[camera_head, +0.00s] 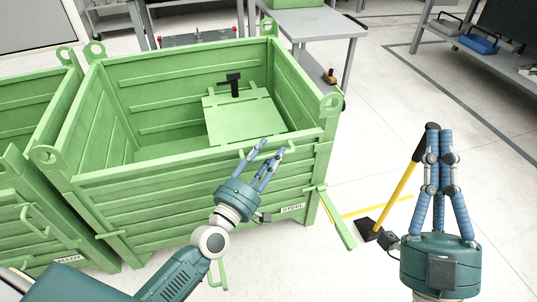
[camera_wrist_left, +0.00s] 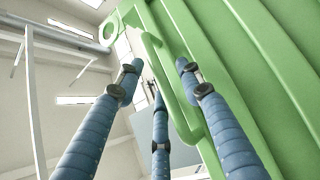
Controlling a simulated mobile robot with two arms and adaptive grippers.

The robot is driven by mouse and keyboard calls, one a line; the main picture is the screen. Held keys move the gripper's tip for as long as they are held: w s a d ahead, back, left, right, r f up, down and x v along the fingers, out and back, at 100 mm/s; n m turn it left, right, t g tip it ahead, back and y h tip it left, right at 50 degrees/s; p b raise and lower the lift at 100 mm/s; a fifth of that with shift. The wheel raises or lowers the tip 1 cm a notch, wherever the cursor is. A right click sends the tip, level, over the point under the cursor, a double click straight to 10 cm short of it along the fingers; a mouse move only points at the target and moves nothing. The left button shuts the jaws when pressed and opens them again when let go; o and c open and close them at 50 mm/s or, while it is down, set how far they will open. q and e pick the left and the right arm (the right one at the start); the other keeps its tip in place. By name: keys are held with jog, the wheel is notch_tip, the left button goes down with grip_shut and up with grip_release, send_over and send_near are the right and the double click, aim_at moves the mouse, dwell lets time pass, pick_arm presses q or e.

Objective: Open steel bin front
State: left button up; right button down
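The green steel bin (camera_head: 190,205) stands in the middle of the head view, with a STEEL label (camera_head: 293,209) low on its front. A green bar handle (camera_head: 284,151) is at the upper front wall; it also shows in the left wrist view (camera_wrist_left: 168,80). My left gripper (camera_head: 268,150) is at this handle. In the left wrist view its blue fingers (camera_wrist_left: 158,70) are spread, with the handle between them; contact is unclear. A green lever (camera_head: 337,218) sticks out at the bin's right front. My right gripper (camera_head: 440,133) is upright at the right, away from the bin; its fingertips overlap in view.
A green panel (camera_head: 245,118) with a black piece lies inside the bin. Another green bin (camera_head: 28,185) stands close at the left. A yellow-handled tool (camera_head: 397,192) is behind my right gripper. A grey table (camera_head: 325,25) stands behind. Floor at the right is mostly clear.

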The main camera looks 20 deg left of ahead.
pick_arm(q)
grip_shut()
